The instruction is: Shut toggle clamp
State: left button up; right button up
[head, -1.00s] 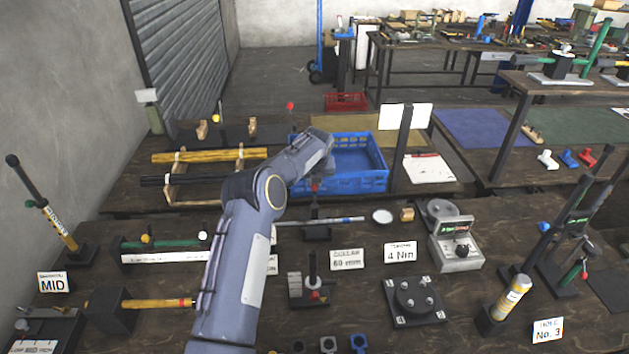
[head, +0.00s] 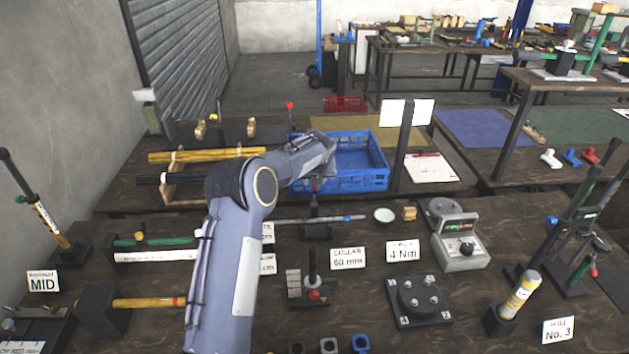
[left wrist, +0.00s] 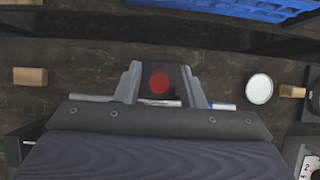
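What looks like the toggle clamp (head: 316,231) is a dark stand on the near bench, with a rod with a blue end across it. My left arm reaches over the bench, and its gripper (left wrist: 160,88) is just above this stand. In the left wrist view a round red knob (left wrist: 159,82) shows between the two grey fingers, in front of a dark part. A gap shows on each side of the knob, so the fingers look open around it. In the head view my forearm hides most of the fingers and the clamp's top. My right gripper is not in view.
A blue crate (head: 352,180) stands just behind. A white disc (head: 384,215) and a wooden block (head: 409,214) lie to the right. A black fixture with a red knob (head: 312,290) and a sign reading 60 mm (head: 348,258) stand in front.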

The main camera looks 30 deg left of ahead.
pick_arm(q)
jog(key=shift+s+d+r, duration=0.1)
jog(key=shift+s+r, duration=0.05)
jog(key=shift+r, duration=0.25)
jog(key=b+v, duration=0.1)
jog(key=v, duration=0.6)
jog(key=shift+b, duration=0.3)
jog(key=shift+f, duration=0.1)
